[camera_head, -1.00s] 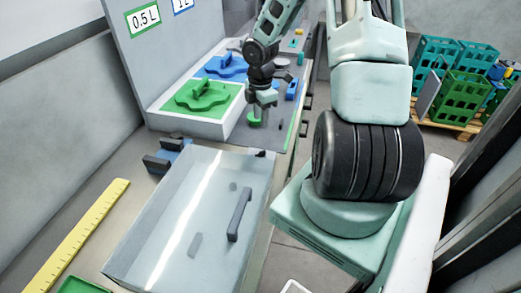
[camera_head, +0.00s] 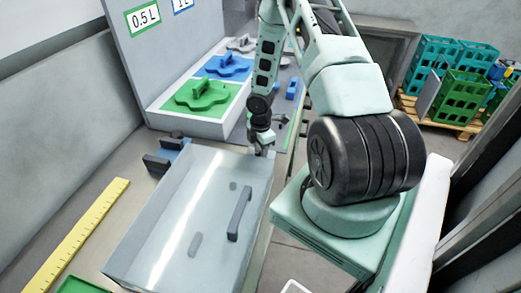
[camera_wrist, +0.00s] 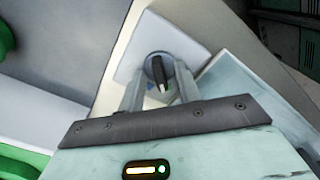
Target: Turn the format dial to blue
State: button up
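The format dial (camera_wrist: 158,70) shows in the wrist view as a small black knob with a light pointer mark, on a round grey base against a pale plate. The pointer mark faces down toward my gripper in that view. My gripper (camera_wrist: 158,88) is open, with one finger on each side of the knob and a gap showing on both sides. In the head view my gripper (camera_head: 262,150) is low at the far right corner of the clear-covered box, and it hides the dial there. Colour marks around the dial cannot be made out.
The clear cover (camera_head: 165,225) with a dark handle (camera_head: 239,214) lies close to my gripper. Behind are a green format part (camera_head: 203,95) and a blue one (camera_head: 224,66) on a white block. A yellow ruler (camera_head: 78,235) lies at left.

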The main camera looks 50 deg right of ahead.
grip_shut()
jog(key=shift+m, duration=0.3)
jog(key=m, duration=0.4)
jog(key=shift+b, duration=0.4)
jog(key=shift+m+b, duration=0.35)
jog(key=shift+m, duration=1.75)
grip_release()
